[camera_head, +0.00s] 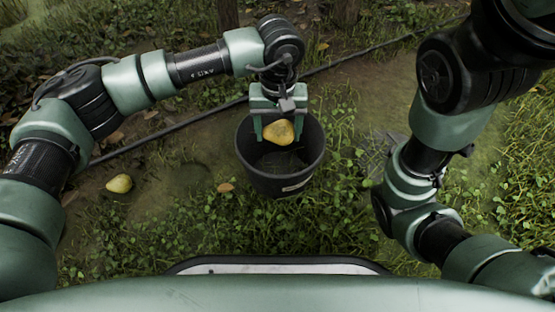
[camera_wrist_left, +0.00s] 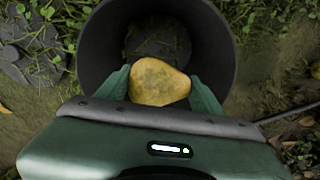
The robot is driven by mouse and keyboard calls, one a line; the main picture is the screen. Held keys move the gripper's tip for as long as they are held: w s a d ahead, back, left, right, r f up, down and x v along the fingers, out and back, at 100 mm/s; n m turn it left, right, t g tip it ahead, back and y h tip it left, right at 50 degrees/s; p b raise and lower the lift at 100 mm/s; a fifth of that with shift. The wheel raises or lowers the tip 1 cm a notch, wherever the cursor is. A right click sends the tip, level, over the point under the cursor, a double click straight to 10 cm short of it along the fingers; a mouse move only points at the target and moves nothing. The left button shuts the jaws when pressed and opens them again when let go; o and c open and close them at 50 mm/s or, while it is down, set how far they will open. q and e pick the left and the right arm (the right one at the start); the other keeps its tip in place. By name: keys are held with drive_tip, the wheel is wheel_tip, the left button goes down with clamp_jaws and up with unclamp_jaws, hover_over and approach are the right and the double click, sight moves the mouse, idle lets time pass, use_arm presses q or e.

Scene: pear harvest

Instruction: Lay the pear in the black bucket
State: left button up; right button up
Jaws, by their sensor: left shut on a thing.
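A yellow pear (camera_head: 279,132) is held between the fingers of my left gripper (camera_head: 279,128), over the opening of the black bucket (camera_head: 281,184). In the left wrist view the pear (camera_wrist_left: 158,82) sits between the two green fingertips (camera_wrist_left: 160,88), with the black bucket (camera_wrist_left: 98,45) around and below it. The bucket stands upright on the ground, and the part of its inside that shows holds no other pear. My right arm comes in from the right of the head view, but its gripper cannot be made out.
Another pear (camera_head: 119,184) lies on the bare ground to the left of the bucket. A dark hose (camera_head: 190,121) runs across the ground behind the bucket. Grass and low leaves (camera_head: 190,230) surround the bucket. Tree trunks (camera_head: 228,14) stand at the back.

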use_arm(q)
approach(278, 169)
drive_tip(key=shift+s+f, duration=0.75)
drive_tip(key=shift+s, duration=0.25)
idle(1.0)
drive_tip(key=shift+f, duration=2.5)
idle(1.4)
drive_tip(key=o, duration=1.6)
drive_tip(key=shift+c, duration=0.2)
wheel_tip(278, 169, up, 8)
drive_tip(key=p, duration=0.5)
drive_tip(key=shift+p, duration=0.35)
